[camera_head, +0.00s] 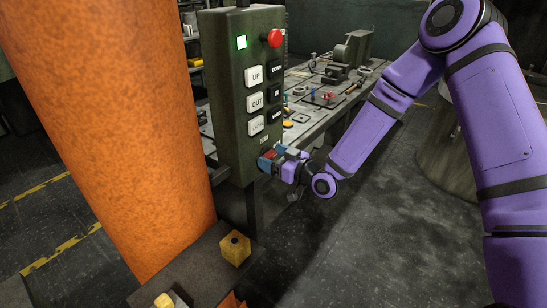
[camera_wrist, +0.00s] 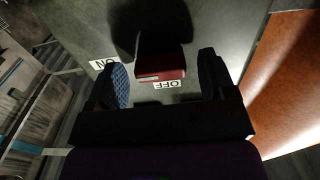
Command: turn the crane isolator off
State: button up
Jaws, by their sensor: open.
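The crane isolator's red handle (camera_wrist: 160,66) sits on the lower face of the grey-green control box (camera_head: 236,100). In the wrist view an ON label (camera_wrist: 105,63) is to its left and an upside-down OFF label (camera_wrist: 166,86) is just below it. I cannot tell for sure which label the handle points to. My gripper (camera_wrist: 164,72) is open, with one blue-padded finger on each side of the handle and a visible gap to both. In the head view my gripper (camera_head: 271,159) is at the box's bottom corner and largely hides the handle.
A bench (camera_head: 325,108) with castings and tools stands behind. Open floor lies to the lower right.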

jog(key=shift+c, duration=0.4)
jog(key=c, duration=0.9)
jog(key=shift+o, duration=0.2)
jog(key=shift+n, duration=0.3)
jog(key=n, duration=0.3)
jog(key=shift+a+n, duration=0.1)
jog(key=shift+n, duration=0.3)
jog(key=n, duration=0.4)
jog(key=shift+s, duration=0.1)
jog(key=n, duration=0.5)
jog(key=shift+f, duration=0.1)
jog(key=shift+n, duration=2.2)
